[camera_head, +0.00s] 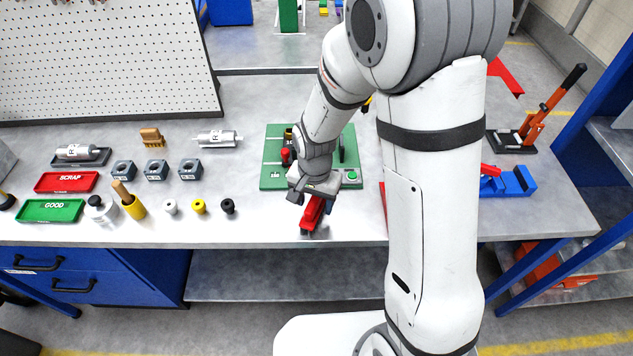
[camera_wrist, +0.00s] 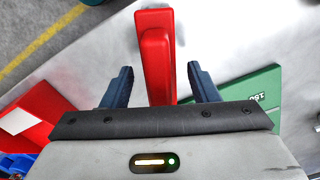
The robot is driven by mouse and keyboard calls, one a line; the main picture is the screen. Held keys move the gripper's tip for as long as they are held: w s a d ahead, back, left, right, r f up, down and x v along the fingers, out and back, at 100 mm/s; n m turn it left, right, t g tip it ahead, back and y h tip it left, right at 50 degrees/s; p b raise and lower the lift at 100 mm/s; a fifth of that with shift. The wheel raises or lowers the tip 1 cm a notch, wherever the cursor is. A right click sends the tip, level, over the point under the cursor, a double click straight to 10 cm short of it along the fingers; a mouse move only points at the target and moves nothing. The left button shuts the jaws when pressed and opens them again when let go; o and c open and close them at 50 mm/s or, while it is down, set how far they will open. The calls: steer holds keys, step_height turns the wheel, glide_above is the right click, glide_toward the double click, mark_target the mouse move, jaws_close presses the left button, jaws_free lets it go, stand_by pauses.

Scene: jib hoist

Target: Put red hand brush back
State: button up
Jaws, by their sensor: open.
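The red hand brush (camera_head: 313,213) lies near the front edge of the grey bench, just in front of the green board. In the wrist view the red hand brush (camera_wrist: 155,52) runs lengthwise between the two dark fingers, with a gap on each side. My gripper (camera_head: 312,196) is directly over the brush, and in the wrist view my gripper (camera_wrist: 160,85) is open. The gripper hides part of the brush in the head view. I cannot tell how far the fingertips are above the bench.
A green board (camera_head: 272,173) with fixtures lies behind the brush. Red SCRAP (camera_head: 66,182) and green GOOD (camera_head: 50,211) trays, grey blocks and small knobs stand at left. A blue vise (camera_head: 512,183) and an orange-handled press (camera_head: 535,128) are at right.

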step_height(320, 180, up, 10)
steer(key=shift+f, duration=0.1)
steer(key=shift+s+d+r, duration=0.1)
steer(key=shift+d+r, duration=0.05)
steer(key=shift+r, duration=0.15)
steer(key=s+d+r+n+t, duration=0.3)
steer(key=s+d+r+n, duration=0.1)
steer(key=s+d+r, duration=0.6)
steer(key=shift+s+d+n, duration=0.4)
steer(key=shift+s+d, duration=0.7)
steer(key=shift+d, duration=0.15)
steer(key=shift+c, duration=0.5)
